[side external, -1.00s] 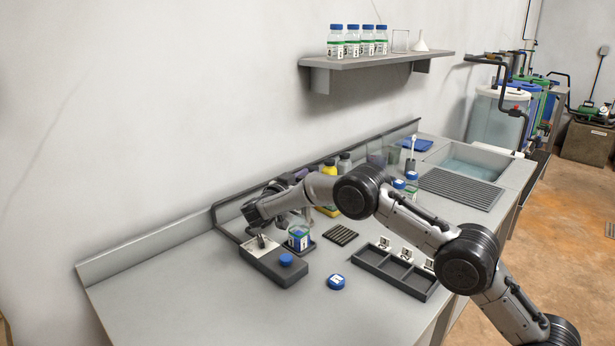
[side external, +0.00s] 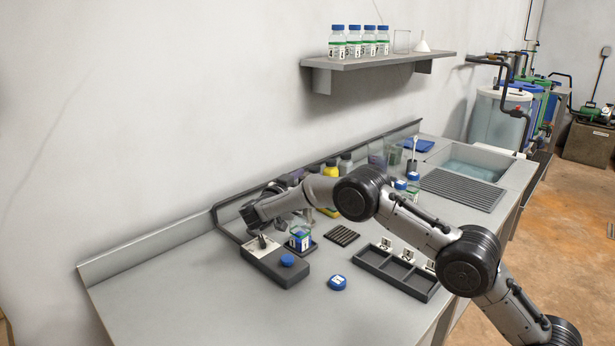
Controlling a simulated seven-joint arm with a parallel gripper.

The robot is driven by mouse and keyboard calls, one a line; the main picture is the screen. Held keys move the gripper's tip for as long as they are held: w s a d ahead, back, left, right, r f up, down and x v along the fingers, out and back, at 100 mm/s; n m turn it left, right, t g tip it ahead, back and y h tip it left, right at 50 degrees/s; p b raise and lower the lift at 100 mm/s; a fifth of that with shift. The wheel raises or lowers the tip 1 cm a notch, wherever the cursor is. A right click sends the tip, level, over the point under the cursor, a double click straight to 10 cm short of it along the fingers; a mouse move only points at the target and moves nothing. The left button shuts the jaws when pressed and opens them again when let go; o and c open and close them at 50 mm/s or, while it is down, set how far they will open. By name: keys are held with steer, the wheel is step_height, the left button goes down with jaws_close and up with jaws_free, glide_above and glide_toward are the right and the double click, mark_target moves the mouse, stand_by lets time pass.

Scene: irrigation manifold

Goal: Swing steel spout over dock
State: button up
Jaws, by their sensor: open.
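A dark grey manifold box (side external: 284,275) stands on the bench, with a pale top plate (side external: 258,251) and a blue knob (side external: 287,260). My gripper (side external: 262,238) is open, pointing down just above the pale plate. A small metallic piece under the fingers may be the steel spout; the hand covers much of it, and I cannot tell its direction or whether the fingers touch it. Just right of the box, a clear jar (side external: 300,241) with a blue and white label stands on a dark square base, which looks like the dock (side external: 312,249). The jar shows no lid.
A blue cap (side external: 337,282) lies on the bench in front. A dark slotted rack (side external: 342,235) and a compartment tray (side external: 393,277) with white numbered tags lie to the right. Bottles stand behind my arm by the wall. The front left of the bench (side external: 170,285) is clear.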

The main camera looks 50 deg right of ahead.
steer(key=v, duration=1.3)
